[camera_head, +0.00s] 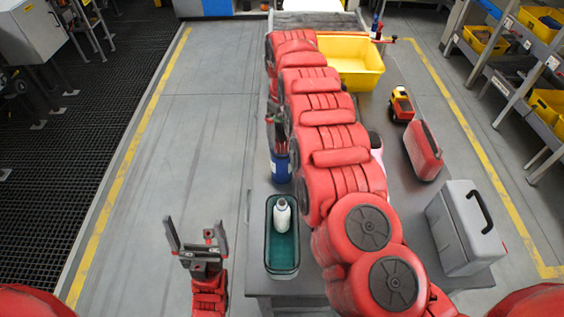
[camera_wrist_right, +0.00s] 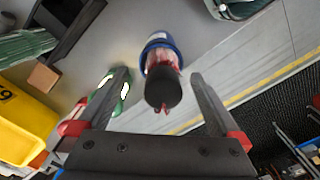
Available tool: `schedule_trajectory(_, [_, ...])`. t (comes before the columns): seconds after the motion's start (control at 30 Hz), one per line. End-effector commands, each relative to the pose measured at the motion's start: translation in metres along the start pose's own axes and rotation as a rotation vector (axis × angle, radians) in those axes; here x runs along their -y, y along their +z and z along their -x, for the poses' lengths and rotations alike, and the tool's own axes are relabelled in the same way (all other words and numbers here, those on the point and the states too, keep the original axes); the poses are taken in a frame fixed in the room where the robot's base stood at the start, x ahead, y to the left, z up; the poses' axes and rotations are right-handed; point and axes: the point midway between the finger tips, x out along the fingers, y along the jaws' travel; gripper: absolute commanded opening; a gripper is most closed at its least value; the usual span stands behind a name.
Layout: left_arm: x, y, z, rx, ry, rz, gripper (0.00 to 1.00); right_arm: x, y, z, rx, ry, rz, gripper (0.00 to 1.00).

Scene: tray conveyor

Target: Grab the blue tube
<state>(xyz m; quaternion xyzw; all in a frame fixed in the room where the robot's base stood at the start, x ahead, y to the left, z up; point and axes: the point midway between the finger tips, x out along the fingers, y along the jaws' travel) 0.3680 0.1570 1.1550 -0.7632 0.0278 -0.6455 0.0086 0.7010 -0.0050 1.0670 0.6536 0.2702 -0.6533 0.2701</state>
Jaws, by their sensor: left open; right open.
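The blue tube (camera_head: 281,167) stands on the table left of my right arm, just behind the teal tray, with dark and red tool-like items rising from it. In the right wrist view a blue round container (camera_wrist_right: 157,41), seemingly the same tube, holds red items and a dark round end towards the camera. My right gripper (camera_wrist_right: 160,76) is open, its fingers on either side of the dark end in the picture; no contact shows. My left gripper (camera_head: 200,245) is open and empty, left of the table.
A teal tray (camera_head: 270,262) with a white bottle (camera_head: 282,216) is at the near left. A yellow bin (camera_head: 352,62) stands behind. A toy truck (camera_head: 401,104), red case (camera_head: 422,150) and grey case (camera_head: 465,227) lie right of my arm.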

Motion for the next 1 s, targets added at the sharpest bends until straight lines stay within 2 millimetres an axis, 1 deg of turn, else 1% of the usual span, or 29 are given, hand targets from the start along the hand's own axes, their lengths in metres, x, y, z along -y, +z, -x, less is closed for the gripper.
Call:
schedule_trajectory(0.13, [0.001, -0.002, -0.01, 0.0, 0.0, 0.0, 1.0, 0.0, 0.0, -0.007, 0.004, 0.0, -0.001, 1.0])
schedule_trajectory(0.2, [0.001, -0.003, -0.017, 0.0, 0.0, 0.0, 1.0, 0.001, -0.001, -0.015, 0.005, -0.001, 0.0, 1.0])
schedule_trajectory(0.33, [0.001, -0.004, -0.023, 0.0, 0.0, 0.0, 1.0, 0.001, -0.003, -0.03, 0.004, -0.001, 0.0, 1.0])
schedule_trajectory(0.4, [0.001, -0.003, -0.021, 0.0, 0.0, 0.0, 1.0, 0.0, -0.003, -0.042, 0.005, -0.001, -0.001, 1.0])
schedule_trajectory(0.5, [0.001, -0.003, -0.021, 0.0, 0.0, 0.0, 1.0, 0.001, -0.004, -0.05, 0.003, -0.001, 0.001, 1.0])
schedule_trajectory(0.77, [0.001, -0.004, -0.021, 0.0, 0.0, 0.0, 1.0, 0.001, -0.004, -0.053, 0.001, -0.001, 0.0, 1.0])
schedule_trajectory(0.87, [0.001, -0.004, -0.021, 0.0, 0.0, 0.0, 1.0, 0.001, -0.004, -0.052, 0.001, -0.001, 0.0, 0.84])
schedule_trajectory(1.0, [0.001, -0.004, -0.021, 0.0, 0.0, 0.0, 1.0, 0.001, -0.004, -0.052, 0.001, -0.001, 0.0, 0.59])
